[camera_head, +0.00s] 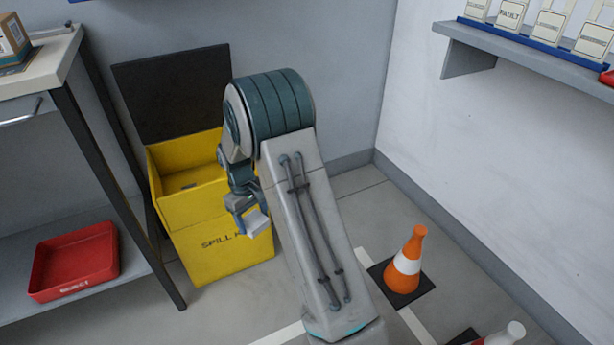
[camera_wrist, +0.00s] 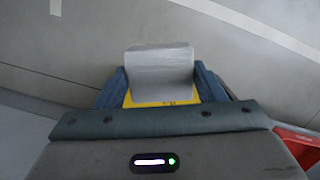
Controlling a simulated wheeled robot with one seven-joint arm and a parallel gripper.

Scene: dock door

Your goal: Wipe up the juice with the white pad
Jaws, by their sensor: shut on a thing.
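My gripper (camera_head: 246,210) is shut on the white pad (camera_head: 257,223) and holds it in front of the yellow spill kit bin (camera_head: 222,248). In the wrist view the pad (camera_wrist: 160,68) looks pale grey and sits between the blue fingers of my gripper (camera_wrist: 161,88). A strip of yellow shows just below the pad there. The bin's dark lid (camera_head: 172,92) stands open against the wall. I see no juice in either view; my arm covers part of the floor.
An orange cone (camera_head: 407,262) on a dark base stands right of my arm. A red tray (camera_head: 75,262) lies on the lower shelf of the bench at left. A wall shelf (camera_head: 540,65) with labelled holders is at upper right. Grey floor with white lines shows between.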

